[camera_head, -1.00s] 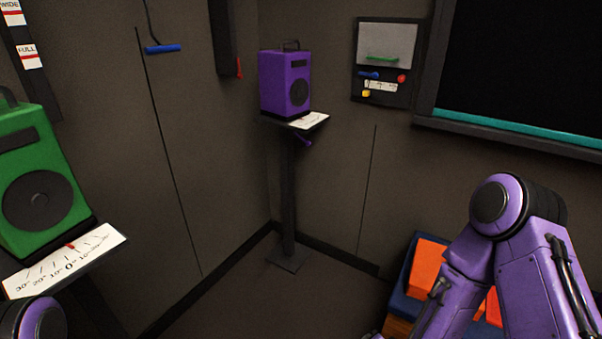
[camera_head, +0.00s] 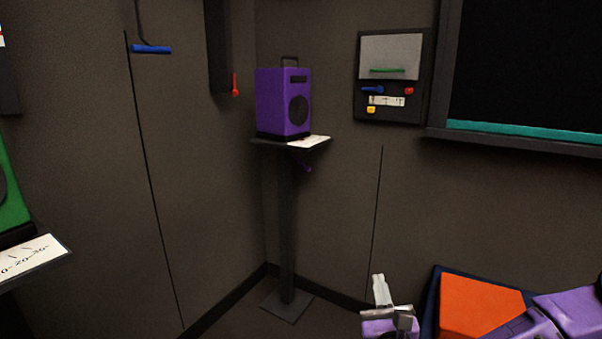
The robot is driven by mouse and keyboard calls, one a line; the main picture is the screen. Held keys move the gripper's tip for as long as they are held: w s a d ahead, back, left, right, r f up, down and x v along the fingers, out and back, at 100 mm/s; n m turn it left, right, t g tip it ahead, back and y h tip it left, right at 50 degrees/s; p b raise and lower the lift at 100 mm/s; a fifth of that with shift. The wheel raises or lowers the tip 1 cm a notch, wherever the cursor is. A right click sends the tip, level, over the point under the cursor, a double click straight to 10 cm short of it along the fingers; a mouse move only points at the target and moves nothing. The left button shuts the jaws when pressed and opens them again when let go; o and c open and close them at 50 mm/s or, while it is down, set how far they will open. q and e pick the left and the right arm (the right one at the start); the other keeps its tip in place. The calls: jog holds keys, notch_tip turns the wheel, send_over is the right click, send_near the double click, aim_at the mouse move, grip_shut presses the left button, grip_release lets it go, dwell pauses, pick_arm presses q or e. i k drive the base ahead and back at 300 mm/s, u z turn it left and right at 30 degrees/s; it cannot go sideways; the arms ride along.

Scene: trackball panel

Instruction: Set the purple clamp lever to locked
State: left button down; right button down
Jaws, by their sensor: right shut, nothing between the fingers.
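The purple clamp lever (camera_head: 304,166) is small and sits under the front edge of the stand's top plate (camera_head: 268,141), below a purple speaker (camera_head: 283,103). Its exact angle is too small to tell. My right gripper (camera_head: 379,281) is at the bottom, right of the stand's foot and well below the lever, apart from it. Its pale fingers point up and are shut with nothing between them. My left gripper is not in view.
A white scale card (camera_head: 309,142) lies on the stand plate. A wall panel (camera_head: 391,102) with small coloured controls hangs to the right. A blue crate with an orange block (camera_head: 480,305) stands at the lower right. A green speaker (camera_head: 13,195) is at the left edge.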

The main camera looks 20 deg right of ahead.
aim_at(307, 168)
jog(key=i, duration=1.75)
